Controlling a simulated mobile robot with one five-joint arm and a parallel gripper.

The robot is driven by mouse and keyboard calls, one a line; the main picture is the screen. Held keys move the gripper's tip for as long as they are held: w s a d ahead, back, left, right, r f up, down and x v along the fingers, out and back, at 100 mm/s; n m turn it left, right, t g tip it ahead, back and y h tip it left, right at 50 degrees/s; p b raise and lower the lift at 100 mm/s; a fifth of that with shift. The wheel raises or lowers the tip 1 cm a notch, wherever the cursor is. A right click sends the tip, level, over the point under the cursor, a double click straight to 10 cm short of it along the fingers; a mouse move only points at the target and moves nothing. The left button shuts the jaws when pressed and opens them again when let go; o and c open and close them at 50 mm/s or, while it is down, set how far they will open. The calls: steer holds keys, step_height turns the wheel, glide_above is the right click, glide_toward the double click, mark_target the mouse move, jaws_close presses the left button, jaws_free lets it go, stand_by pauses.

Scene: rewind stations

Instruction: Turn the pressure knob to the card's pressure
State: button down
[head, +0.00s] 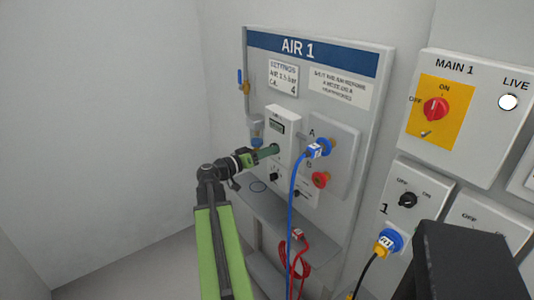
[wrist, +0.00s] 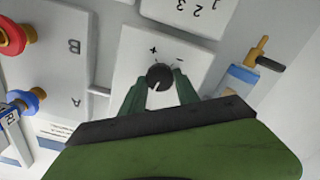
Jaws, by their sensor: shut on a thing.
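The pressure knob (wrist: 159,76) is a small black round knob with a pale pointer line, on a white unit marked + and −. My gripper (wrist: 160,84) is shut on it, one green finger on each side. In the head view my gripper (head: 270,152) reaches the white unit (head: 284,120) on the AIR 1 panel from the left and hides the knob.
A blue hose plug (head: 318,149) sits in port A and a red fitting (head: 320,179) is at port B, right of my gripper. A filter bowl (head: 256,130) is close on the left. A grey shelf (head: 270,212) lies below. The MAIN 1 box (head: 458,115) is farther right.

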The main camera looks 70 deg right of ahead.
steer(key=n, duration=0.5)
steer(key=shift+d+r+n, duration=0.1)
steer(key=shift+n, duration=0.3)
stand_by(0.4)
steer(key=c, duration=0.9)
jaws_free()
steer(key=v, duration=1.7)
steer(key=shift+a, duration=0.25)
